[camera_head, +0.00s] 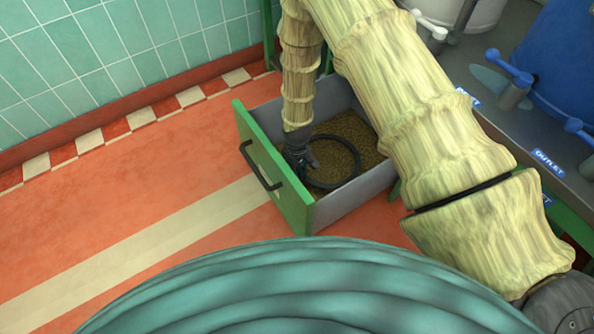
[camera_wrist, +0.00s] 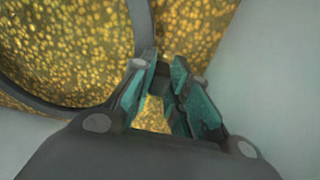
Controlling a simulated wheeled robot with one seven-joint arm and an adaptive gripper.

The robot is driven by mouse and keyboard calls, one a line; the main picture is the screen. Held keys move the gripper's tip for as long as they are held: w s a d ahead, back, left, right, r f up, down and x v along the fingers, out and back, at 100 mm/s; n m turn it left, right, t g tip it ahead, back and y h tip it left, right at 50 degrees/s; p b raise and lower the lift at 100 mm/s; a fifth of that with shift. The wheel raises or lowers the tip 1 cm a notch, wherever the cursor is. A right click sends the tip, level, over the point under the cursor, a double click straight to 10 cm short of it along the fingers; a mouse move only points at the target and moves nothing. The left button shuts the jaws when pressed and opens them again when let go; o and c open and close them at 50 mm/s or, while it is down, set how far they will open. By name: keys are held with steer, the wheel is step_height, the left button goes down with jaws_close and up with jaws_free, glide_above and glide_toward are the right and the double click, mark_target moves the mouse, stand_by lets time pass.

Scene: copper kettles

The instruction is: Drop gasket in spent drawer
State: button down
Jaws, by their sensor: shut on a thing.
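The gasket is a thin black ring (camera_head: 357,160) inside the open drawer (camera_head: 275,178), which has a green front, a dark handle and grey walls. My gripper (camera_head: 300,157) points down into the drawer near the front panel, shut on the left edge of the ring. In the wrist view, the gasket (camera_wrist: 142,22) runs down to my fingertips (camera_wrist: 163,75), with the speckled golden drawer floor behind it. Pale drawer walls show at both sides. I cannot tell whether the ring touches the floor.
A grey worktop (camera_head: 465,75) with blue valve handles (camera_head: 510,67), OUTLET labels and a blue vessel (camera_head: 560,60) stands right of the drawer. A tiled wall (camera_head: 90,65) is at the back left. The orange floor (camera_head: 130,185) left of the drawer is clear.

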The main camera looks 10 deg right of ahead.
steer(key=c, duration=1.3)
jaws_free()
step_height(320, 180, up, 12)
steer(key=shift+r, duration=0.1)
